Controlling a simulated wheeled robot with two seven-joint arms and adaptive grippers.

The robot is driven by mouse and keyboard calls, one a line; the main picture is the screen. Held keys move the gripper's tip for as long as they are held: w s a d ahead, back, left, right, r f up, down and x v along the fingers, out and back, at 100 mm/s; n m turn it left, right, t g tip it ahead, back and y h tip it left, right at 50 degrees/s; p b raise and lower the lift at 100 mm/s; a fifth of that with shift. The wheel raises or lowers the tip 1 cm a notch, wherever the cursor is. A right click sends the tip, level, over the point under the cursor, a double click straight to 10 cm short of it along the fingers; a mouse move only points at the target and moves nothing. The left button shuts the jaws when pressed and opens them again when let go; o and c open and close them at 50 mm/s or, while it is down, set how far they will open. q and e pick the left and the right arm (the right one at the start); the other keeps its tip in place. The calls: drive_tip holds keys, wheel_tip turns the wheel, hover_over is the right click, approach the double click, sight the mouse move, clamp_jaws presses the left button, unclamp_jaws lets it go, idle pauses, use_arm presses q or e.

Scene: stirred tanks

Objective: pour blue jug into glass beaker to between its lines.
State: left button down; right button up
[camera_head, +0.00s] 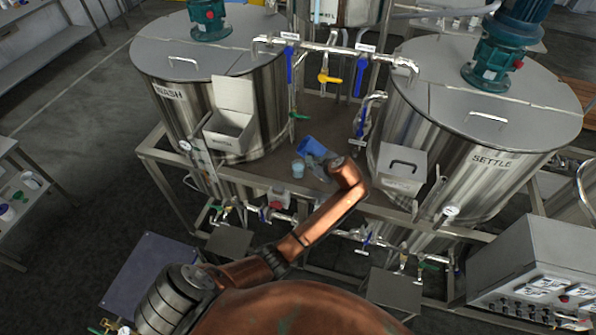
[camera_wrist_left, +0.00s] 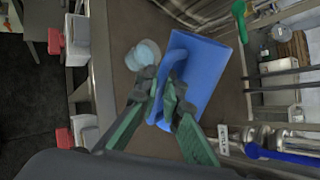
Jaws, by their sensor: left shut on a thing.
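The blue jug (camera_head: 312,146) is over the shelf between the two tanks and looks tilted toward the left in the head view. My left gripper (camera_head: 331,163) is shut on its handle; in the left wrist view the green fingers (camera_wrist_left: 166,98) close on the handle of the blue jug (camera_wrist_left: 208,75). The glass beaker (camera_head: 298,168) stands on the shelf just left of and below the jug. It shows pale blue in the left wrist view (camera_wrist_left: 146,54), beside the jug. Its lines and its level are too small to read, and no stream is visible. My right gripper is not in view.
The WASH tank (camera_head: 180,110) stands left and the SETTLE tank (camera_head: 440,150) right of the brown shelf (camera_head: 262,172). Pipes with blue and yellow valve handles (camera_head: 329,78) cross behind the jug. White-and-red containers (camera_wrist_left: 75,35) show at the shelf's edge.

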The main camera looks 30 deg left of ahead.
use_arm(q)
drive_tip(key=r+y, duration=0.1)
drive_tip(key=m+y, duration=0.1)
drive_tip(key=y, duration=0.1)
drive_tip(key=shift+w+d+r, duration=0.2)
drive_tip(key=shift+d+r, duration=0.1)
drive_tip(key=shift+r, duration=0.1)
drive_tip(key=m+y, duration=0.1)
drive_tip(key=y, duration=0.2)
drive_tip(key=shift+s+a+r+m, duration=0.1)
drive_tip(key=shift+a+r+m, duration=0.1)
drive_tip(key=shift+m, duration=0.2)
drive_tip(key=y, duration=0.1)
drive_tip(key=a+m+y, duration=0.1)
drive_tip(key=shift+s+t+y, duration=0.1)
drive_tip(key=shift+t+y, duration=0.2)
drive_tip(key=shift+y, duration=0.1)
drive_tip(key=shift+r, duration=2.45)
drive_tip(key=shift+s, duration=0.1)
